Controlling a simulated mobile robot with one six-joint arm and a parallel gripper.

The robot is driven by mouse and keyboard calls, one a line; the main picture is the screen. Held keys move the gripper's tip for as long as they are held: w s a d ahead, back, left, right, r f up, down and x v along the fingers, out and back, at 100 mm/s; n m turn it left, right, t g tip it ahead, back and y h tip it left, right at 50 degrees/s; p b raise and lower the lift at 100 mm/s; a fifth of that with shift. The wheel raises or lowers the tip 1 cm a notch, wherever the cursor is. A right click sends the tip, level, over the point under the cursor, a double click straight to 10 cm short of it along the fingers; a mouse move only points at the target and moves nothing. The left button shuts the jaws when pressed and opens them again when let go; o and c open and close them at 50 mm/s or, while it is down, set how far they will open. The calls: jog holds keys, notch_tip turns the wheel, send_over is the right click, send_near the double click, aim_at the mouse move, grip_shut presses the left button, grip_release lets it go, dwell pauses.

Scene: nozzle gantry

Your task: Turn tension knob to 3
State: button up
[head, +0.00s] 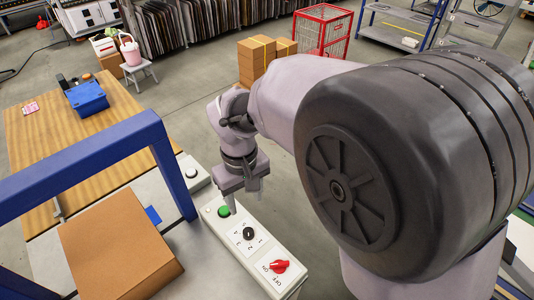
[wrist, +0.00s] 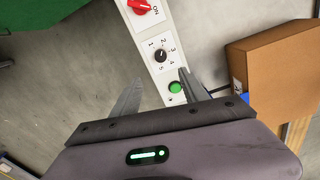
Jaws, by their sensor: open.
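The tension knob is a small black knob (head: 249,233) on the white top of a long control box (head: 222,236), with numbers printed around it. The knob also shows in the wrist view (wrist: 160,55), with 1 to 5 around it; I cannot tell for sure which number it points at. My gripper (head: 246,200) is above the green-button end of the box. In the wrist view my gripper's fingers (wrist: 161,78) are spread apart and empty. The knob lies beyond the tips, between their lines, and is not touched.
A green button (wrist: 176,87) sits close beside the right finger in the wrist view. A red ON/OFF switch (head: 279,266) is at the box's other end. A cardboard box (head: 118,245) and a blue frame (head: 85,165) stand left of the control box.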

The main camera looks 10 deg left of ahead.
aim_at(248, 231)
notch_tip(248, 231, down, 16)
jog(key=b, duration=0.6)
jog(key=shift+s+r, duration=0.1)
jog(key=shift+r, duration=0.1)
grip_shut()
jog(key=shift+m, duration=0.4)
jog(key=m, duration=0.5)
jog(key=m+b, duration=0.1)
jog(key=m, duration=0.3)
jog(key=shift+m, duration=0.7)
